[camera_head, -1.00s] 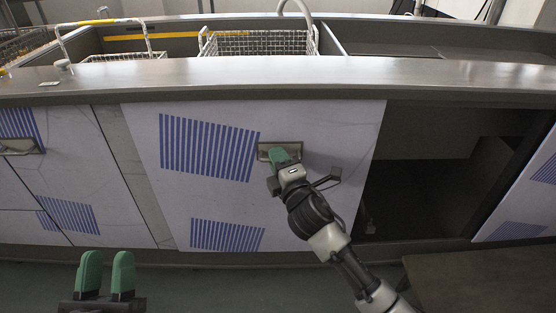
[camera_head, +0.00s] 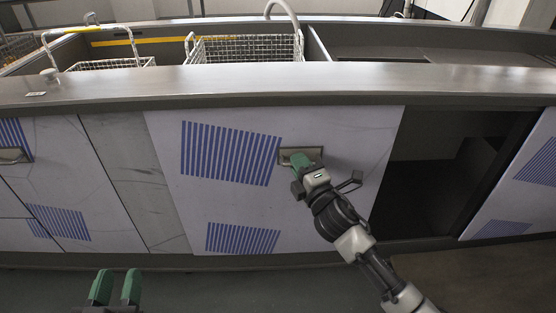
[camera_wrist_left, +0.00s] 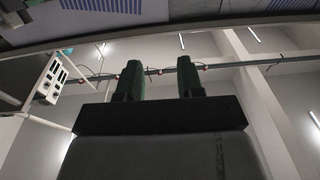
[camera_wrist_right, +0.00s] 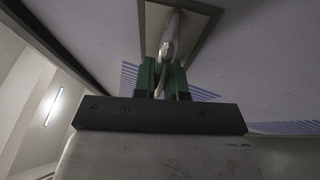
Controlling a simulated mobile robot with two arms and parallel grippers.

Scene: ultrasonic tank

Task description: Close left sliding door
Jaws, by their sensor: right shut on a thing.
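The left sliding door (camera_head: 350,212) is a pale panel with blue striped patches, in the middle of the tank's front in the head view. A dark open gap (camera_head: 437,190) lies to its right. The door's recessed handle (camera_head: 286,157) is near its upper middle. My right gripper (camera_head: 304,160) is at that handle; in the right wrist view its green fingers (camera_wrist_right: 163,78) are shut on the handle's bar (camera_wrist_right: 171,38). My left gripper (camera_head: 116,288) is at the bottom left, apart from the tank, with its two fingers (camera_wrist_left: 159,80) spread and nothing between them.
Another striped door (camera_head: 530,190) stands right of the gap. A grey panel (camera_head: 130,170) shows left of the door. A steel ledge (camera_head: 300,80) runs above the doors, with wire baskets (camera_head: 245,48) behind it. Floor (camera_head: 200,288) is clear in front.

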